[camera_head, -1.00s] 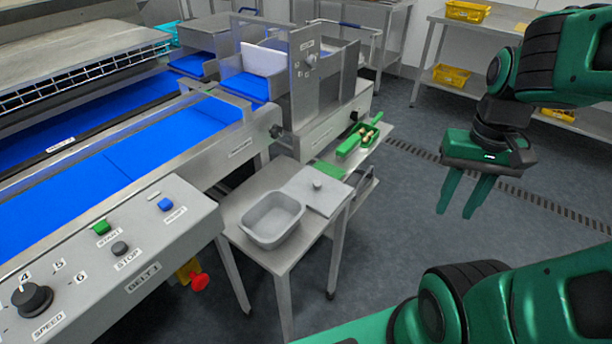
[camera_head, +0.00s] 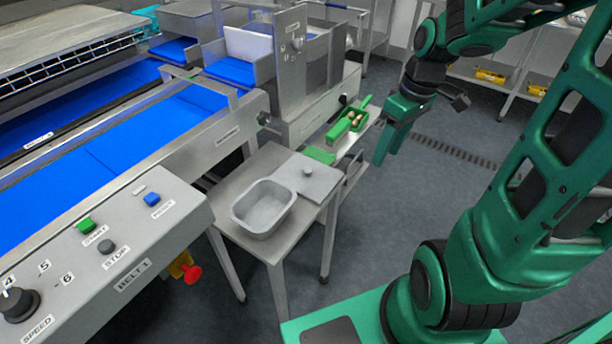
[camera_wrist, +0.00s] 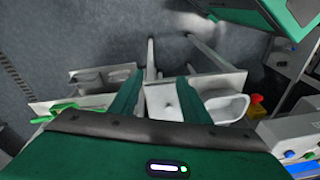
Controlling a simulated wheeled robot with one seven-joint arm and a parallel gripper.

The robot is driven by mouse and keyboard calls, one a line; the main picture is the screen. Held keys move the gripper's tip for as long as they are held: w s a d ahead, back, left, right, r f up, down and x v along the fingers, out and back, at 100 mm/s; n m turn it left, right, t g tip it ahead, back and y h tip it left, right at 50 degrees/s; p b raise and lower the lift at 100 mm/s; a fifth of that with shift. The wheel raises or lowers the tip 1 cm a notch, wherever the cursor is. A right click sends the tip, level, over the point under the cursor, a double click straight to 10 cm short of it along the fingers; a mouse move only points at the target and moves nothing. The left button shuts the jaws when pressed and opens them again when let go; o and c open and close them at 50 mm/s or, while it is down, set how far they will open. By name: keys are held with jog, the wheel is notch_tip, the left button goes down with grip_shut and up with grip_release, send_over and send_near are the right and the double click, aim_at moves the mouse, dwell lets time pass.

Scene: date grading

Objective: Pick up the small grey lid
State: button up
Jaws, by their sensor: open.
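The small grey lid (camera_head: 318,184) is a flat square plate with a round knob. It lies on a small metal table, beside a grey tub (camera_head: 262,208). In the wrist view the lid (camera_wrist: 166,99) shows between my two fingers, some way beyond them, with the tub (camera_wrist: 228,106) to its right. My gripper (camera_head: 383,153) is open and empty, in the air to the right of the table and above the lid's height. Its fingers (camera_wrist: 158,92) point down and are apart from the lid.
The metal table (camera_head: 235,185) stands against the belt machine (camera_head: 200,150). A green tray (camera_head: 347,128) with several dates sits on a shelf behind the lid, next to a green mat (camera_head: 319,154). Open floor (camera_head: 385,225) lies to the right.

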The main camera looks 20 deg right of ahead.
jog(key=w+a+f+n+t+y, duration=0.1)
jog(key=w+a+f+n+y, duration=0.1)
jog(key=w+a+f+n, duration=0.25)
jog(key=w+a+f+n+y, duration=0.1)
jog(key=w+a+n+y, duration=0.15)
jog(key=w+n, duration=0.4)
jog(key=m, duration=0.1)
send_near(308, 170)
jog(key=shift+x, duration=4.2)
grip_shut()
